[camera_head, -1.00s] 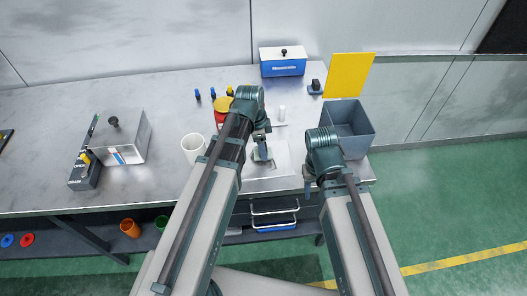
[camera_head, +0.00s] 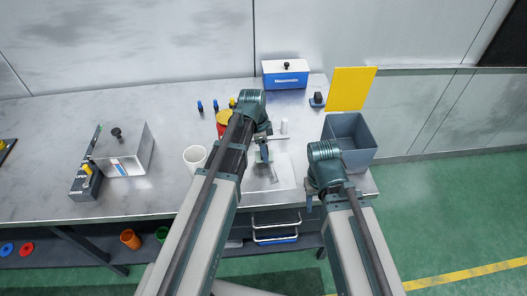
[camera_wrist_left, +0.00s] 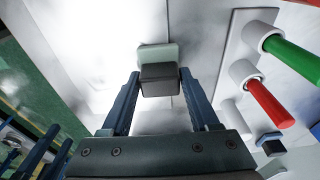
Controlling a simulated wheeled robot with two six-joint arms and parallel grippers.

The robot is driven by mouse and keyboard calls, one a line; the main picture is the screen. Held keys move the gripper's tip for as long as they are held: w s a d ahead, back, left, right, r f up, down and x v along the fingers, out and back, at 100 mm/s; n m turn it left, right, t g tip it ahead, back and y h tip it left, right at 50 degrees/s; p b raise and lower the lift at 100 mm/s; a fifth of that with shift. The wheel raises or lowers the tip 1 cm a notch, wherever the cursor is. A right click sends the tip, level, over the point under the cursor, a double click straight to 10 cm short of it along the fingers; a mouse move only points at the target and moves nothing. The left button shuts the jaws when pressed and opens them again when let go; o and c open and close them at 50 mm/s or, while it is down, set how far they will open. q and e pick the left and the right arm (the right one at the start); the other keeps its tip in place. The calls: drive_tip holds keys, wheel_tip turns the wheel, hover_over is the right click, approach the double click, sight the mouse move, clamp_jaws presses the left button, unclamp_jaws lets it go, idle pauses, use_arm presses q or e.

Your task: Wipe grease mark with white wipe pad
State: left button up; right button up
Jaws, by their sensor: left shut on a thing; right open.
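My left gripper (camera_head: 264,154) is over the pale square area at the bench's front. In the left wrist view its two fingers (camera_wrist_left: 160,88) are shut on a dark grey block (camera_wrist_left: 160,78) with a pale pad (camera_wrist_left: 158,53) showing beyond it, which looks like the wipe pad. Whether the pad touches the surface is unclear. A faint grey streak (camera_head: 273,174), likely the grease mark, shows on the pale area in front of the gripper. My right gripper (camera_head: 309,196) is open at the bench's front right edge, partly hidden by its wrist.
A grey bin (camera_head: 366,150) stands at the right edge, a blue and white box (camera_head: 285,78) behind. A white cup (camera_head: 195,157) and red container (camera_head: 222,130) are left of my left gripper.

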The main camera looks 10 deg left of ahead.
sight(274, 187)
use_arm(q)
drive_tip(key=shift+w+d+r, duration=0.1)
drive_tip(key=shift+w+d, duration=0.1)
drive_tip(key=shift+d, duration=0.4)
drive_tip(key=shift+s, duration=0.15)
drive_tip(key=shift+s+d, duration=0.2)
drive_tip(key=shift+s, duration=0.45)
drive_tip(key=shift+s+d, duration=0.25)
drive_tip(key=shift+s, duration=0.35)
drive_tip(key=shift+s+d, duration=0.2)
drive_tip(key=shift+s, duration=0.45)
drive_tip(key=shift+s+d, duration=0.3)
drive_tip(key=shift+s, duration=0.65)
drive_tip(key=shift+s+d, duration=0.3)
drive_tip(key=shift+s, duration=0.6)
drive_tip(key=shift+s+d+f, duration=0.1)
drive_tip(key=shift+s+d, duration=0.1)
drive_tip(key=shift+s, duration=0.45)
drive_tip(key=shift+s+d+f, duration=0.1)
drive_tip(key=shift+s+d, duration=0.15)
drive_tip(key=shift+s, duration=0.45)
drive_tip(key=shift+s+d, duration=0.2)
drive_tip(key=shift+s, duration=0.45)
